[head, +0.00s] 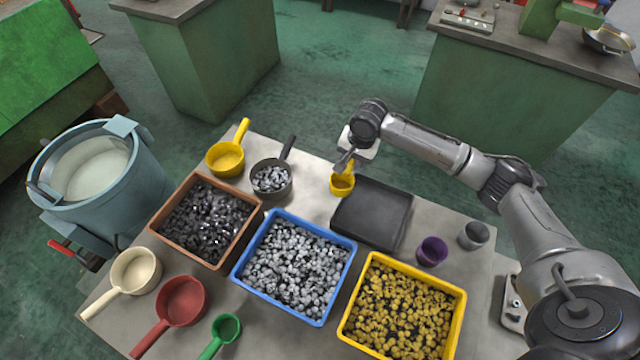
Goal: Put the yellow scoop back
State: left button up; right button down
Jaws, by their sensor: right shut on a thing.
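My right gripper (345,162) is shut on a small yellow scoop (342,185) with a cup-shaped bowl. It holds the scoop by the back left corner of the black tray (372,212). The gripper hides any handle, and I cannot tell whether the scoop touches the table. A larger yellow scoop (226,158) sits at the table's back left, its handle pointing back and right, with no gripper near it. My left gripper is not in view.
A dark scoop (270,180) with grey pieces, a brown bin (207,263), blue bin (238,279) and yellow bin (462,308) crowd the table (455,275). Cream (136,270), red (181,300) and green (226,327) scoops lie front left. Purple (432,251) and grey (474,235) cups stand right.

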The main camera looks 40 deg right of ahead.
jog(key=shift+w+a+f+b, duration=0.55)
jog(key=shift+w+a+f, duration=0.45)
jog(key=shift+f, duration=0.55)
jog(key=shift+w+a+f+b, duration=0.5)
jog(key=shift+w+a+f, duration=0.5)
jog(key=shift+f, duration=0.5)
jog(key=shift+w+a+f+b, duration=0.55)
jog(key=shift+w+a+f, duration=0.45)
jog(key=shift+f, duration=0.55)
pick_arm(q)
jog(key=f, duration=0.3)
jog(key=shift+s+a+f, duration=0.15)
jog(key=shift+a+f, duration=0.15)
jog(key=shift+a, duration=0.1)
pick_arm(e)
jog(key=shift+s, duration=0.1)
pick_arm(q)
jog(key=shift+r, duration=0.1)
pick_arm(e)
jog(key=c, duration=0.9)
grip_release()
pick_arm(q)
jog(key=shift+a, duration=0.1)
